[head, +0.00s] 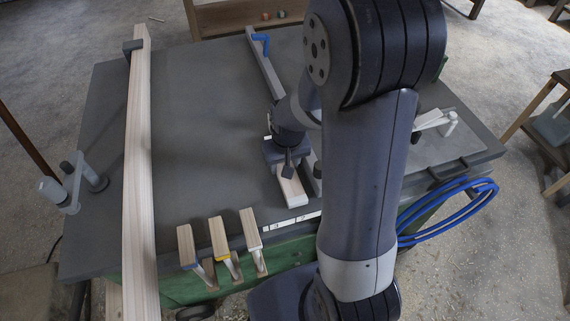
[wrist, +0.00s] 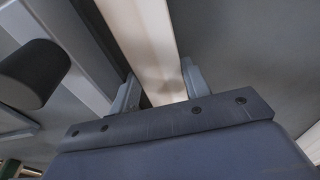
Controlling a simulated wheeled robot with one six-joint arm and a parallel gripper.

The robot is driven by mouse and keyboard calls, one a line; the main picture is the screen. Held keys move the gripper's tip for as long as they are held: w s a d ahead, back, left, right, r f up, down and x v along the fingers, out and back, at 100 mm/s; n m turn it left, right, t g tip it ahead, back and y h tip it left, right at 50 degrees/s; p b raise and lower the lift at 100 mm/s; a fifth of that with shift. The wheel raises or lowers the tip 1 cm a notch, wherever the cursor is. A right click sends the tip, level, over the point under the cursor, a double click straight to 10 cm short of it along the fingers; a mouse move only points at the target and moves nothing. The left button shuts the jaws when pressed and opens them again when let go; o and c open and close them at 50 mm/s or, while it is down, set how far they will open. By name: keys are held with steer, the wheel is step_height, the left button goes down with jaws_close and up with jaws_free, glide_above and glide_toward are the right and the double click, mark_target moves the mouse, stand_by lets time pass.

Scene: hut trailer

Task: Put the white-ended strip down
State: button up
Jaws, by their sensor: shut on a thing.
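My gripper (head: 288,166) is shut on a pale wooden strip (head: 292,190) over the front middle of the grey bench top (head: 195,160). The strip's near end sticks out toward the front edge in the head view and looks whitish. In the wrist view the strip (wrist: 145,35) runs between the two fingers of my gripper (wrist: 162,90). The strip's far part is hidden by my arm in the head view. I cannot tell whether the strip touches the bench top.
A long wooden board (head: 138,165) lies across the bench's left side. A rail with a blue handle (head: 261,42) is at the back. Blue hose (head: 450,210) hangs right. The bench's left middle is clear.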

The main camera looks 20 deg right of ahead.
steer(key=shift+f, duration=0.2)
steer(key=shift+f, duration=0.25)
steer(key=o, duration=1)
steer(key=shift+o, duration=0.2)
steer(key=shift+r, duration=0.2)
step_height(320, 180, up, 12)
steer(key=s, duration=0.1)
steer(key=shift+s+p, duration=0.4)
steer(key=shift+p, duration=0.05)
steer(key=shift+f, duration=0.1)
